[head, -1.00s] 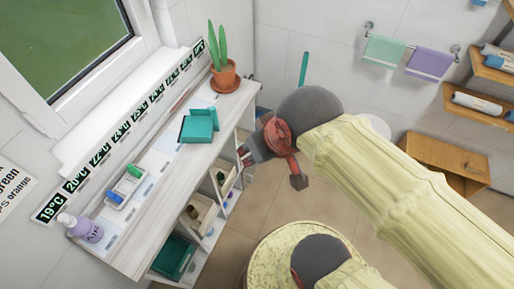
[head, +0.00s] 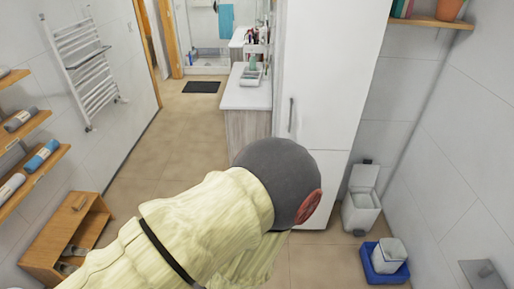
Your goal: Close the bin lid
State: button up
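A white bin (head: 361,214) stands on the floor at the right, beside the tall white cabinet. Its lid (head: 364,176) is raised and tilted up at the back, so the bin is open at the top. My arm crosses the lower middle of the head view, with a dark round joint in front of the cabinet. My gripper is not in view; my arm may be hiding it.
A blue tub (head: 389,276) with a white container (head: 388,254) in it stands on the floor in front of the bin. The tall white cabinet (head: 330,80) is left of the bin. A wooden bench (head: 66,240) stands at the left.

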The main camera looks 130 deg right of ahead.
aim_at(365, 175)
jog(key=z, duration=5.7)
jog(key=i+u, duration=0.15)
jog(key=u, duration=0.5)
jog(key=i+l+u, duration=0.25)
jog(key=i+l, duration=0.2)
jog(key=i+l+u, duration=0.2)
jog(key=i+l, duration=0.25)
jog(key=i+l+u, duration=0.25)
jog(key=i+l, duration=0.15)
jog(key=l, duration=0.3)
jog(key=i+l, duration=0.2)
jog(key=l, duration=0.15)
jog(key=i+l, duration=0.25)
jog(key=l, duration=0.1)
